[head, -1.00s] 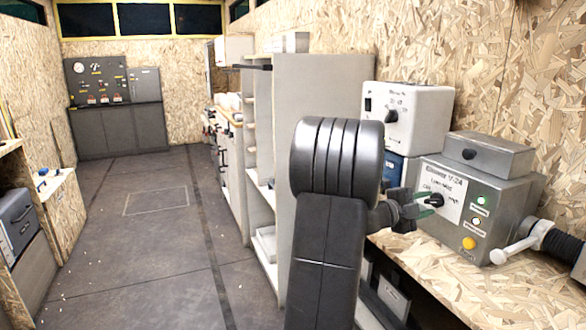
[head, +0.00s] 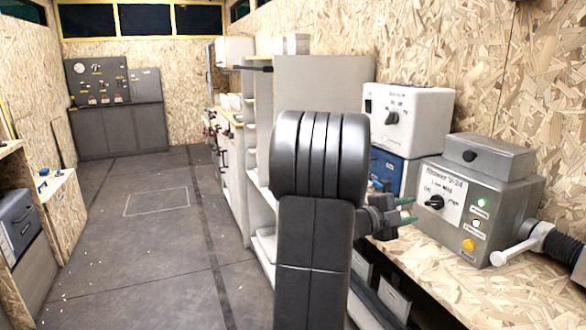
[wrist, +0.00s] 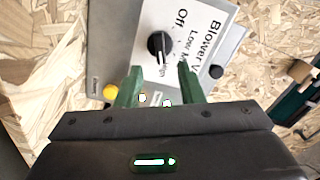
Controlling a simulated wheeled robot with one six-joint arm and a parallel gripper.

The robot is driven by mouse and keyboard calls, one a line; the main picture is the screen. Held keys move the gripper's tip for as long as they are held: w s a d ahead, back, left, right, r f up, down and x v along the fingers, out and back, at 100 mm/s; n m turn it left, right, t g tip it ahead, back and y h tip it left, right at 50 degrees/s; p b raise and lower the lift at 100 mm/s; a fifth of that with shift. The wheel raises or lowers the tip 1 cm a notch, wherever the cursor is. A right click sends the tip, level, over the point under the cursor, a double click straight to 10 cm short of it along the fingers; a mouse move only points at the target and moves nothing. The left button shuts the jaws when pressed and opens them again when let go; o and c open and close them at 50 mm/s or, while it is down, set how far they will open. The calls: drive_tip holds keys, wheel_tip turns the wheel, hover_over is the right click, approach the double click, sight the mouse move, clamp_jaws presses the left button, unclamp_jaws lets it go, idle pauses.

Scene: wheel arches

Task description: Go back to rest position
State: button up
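My gripper (head: 408,212) is in front of the grey blower box (head: 507,200), to the left of its black knob (head: 435,202), and apart from it. In the wrist view its green fingers (wrist: 158,88) are apart with nothing between them. The knob (wrist: 159,45) lies beyond the fingertips, on the white label with the words "Blower", "Off", "Low" and a partly hidden word. My dark arm hides part of the shelf behind it.
A wooden bench (head: 440,270) carries the blower box, a white box with a dial (head: 408,118) and a blue box (head: 388,170). A black hose (head: 562,243) leaves the blower box at right. A grey shelf unit (head: 318,85) stands behind my arm. The floor (head: 150,235) at left is clear.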

sight(430, 203)
drive_tip(key=v, duration=0.7)
drive_tip(key=x, duration=1.3)
drive_tip(key=shift+w+d+f+b, duration=0.1)
drive_tip(key=shift+d+b, duration=0.3)
drive_tip(key=shift+w+d+r+n+p, duration=0.1)
drive_tip(key=shift+r+n+p, duration=0.25)
drive_tip(key=shift+p, duration=0.3)
drive_tip(key=shift+n+p, duration=0.9)
drive_tip(key=shift+n, duration=0.15)
drive_tip(key=n+p, duration=0.3)
drive_tip(key=n, duration=0.1)
drive_tip(key=shift+f+n+p, duration=0.2)
drive_tip(key=shift+n+p, duration=0.85)
drive_tip(key=shift+n, duration=0.35)
